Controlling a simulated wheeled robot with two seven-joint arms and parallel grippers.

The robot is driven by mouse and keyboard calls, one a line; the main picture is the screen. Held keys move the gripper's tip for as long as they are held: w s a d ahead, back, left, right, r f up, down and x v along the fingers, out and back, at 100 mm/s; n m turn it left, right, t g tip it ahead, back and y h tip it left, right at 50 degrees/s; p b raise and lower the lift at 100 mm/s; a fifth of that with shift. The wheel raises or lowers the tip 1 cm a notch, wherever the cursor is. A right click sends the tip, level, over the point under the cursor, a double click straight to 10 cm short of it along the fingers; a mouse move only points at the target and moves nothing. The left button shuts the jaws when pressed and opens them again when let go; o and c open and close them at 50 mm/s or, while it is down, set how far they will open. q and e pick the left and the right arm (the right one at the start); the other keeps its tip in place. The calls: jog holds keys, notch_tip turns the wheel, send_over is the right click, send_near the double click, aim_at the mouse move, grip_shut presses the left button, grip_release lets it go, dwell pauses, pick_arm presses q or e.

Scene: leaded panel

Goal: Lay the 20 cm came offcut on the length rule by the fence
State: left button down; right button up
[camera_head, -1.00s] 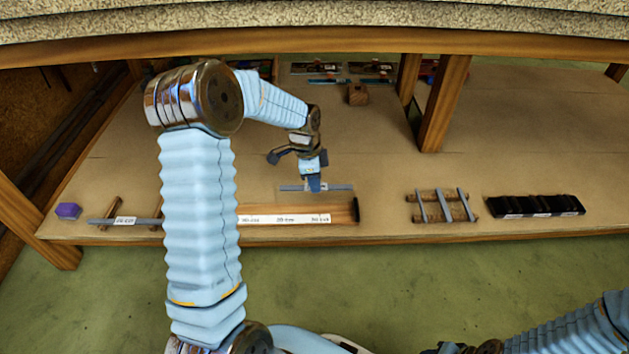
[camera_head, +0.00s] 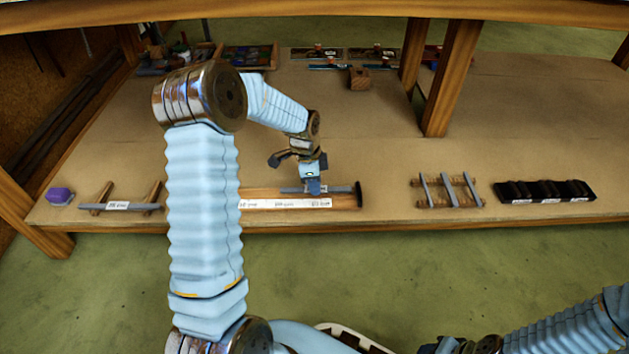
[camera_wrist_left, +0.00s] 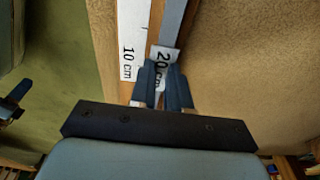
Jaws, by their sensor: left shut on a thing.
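My left gripper (camera_head: 313,191) is shut on the grey came offcut (camera_head: 342,189), which also shows in the left wrist view (camera_wrist_left: 173,18) with its "20 cm" tag. The offcut runs lengthwise along the wooden length rule (camera_head: 262,194), on the far side of its white scale strip (camera_wrist_left: 132,35). It is at or just above the wood; I cannot tell whether it touches. A dark end piece (camera_head: 359,195) stands at the rule's right end, near the offcut's right tip. My forearm hides the rule's left part. My right arm shows at the bottom right, its jaws unclear.
A labelled grey came (camera_head: 90,207) lies across two wooden sticks at left, beside a purple block (camera_head: 59,195). Right of the rule are a wooden rack with grey strips (camera_head: 447,190) and a black tray (camera_head: 506,196). A table post (camera_head: 453,80) stands behind.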

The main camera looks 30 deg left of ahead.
pick_arm(q)
jog(key=shift+f, duration=0.45)
dwell(0.4)
jog(key=c, duration=1)
grip_release()
jog(key=r+p, duration=0.1)
jog(key=r, duration=0.3)
jog(key=a+r+p, duration=0.1)
jog(key=r, duration=0.4)
jog(key=s+r+p, duration=0.1)
jog(key=r, duration=0.3)
jog(key=shift+a+r, duration=0.35)
jog(key=shift+a, duration=0.05)
jog(key=shift+s, duration=0.1)
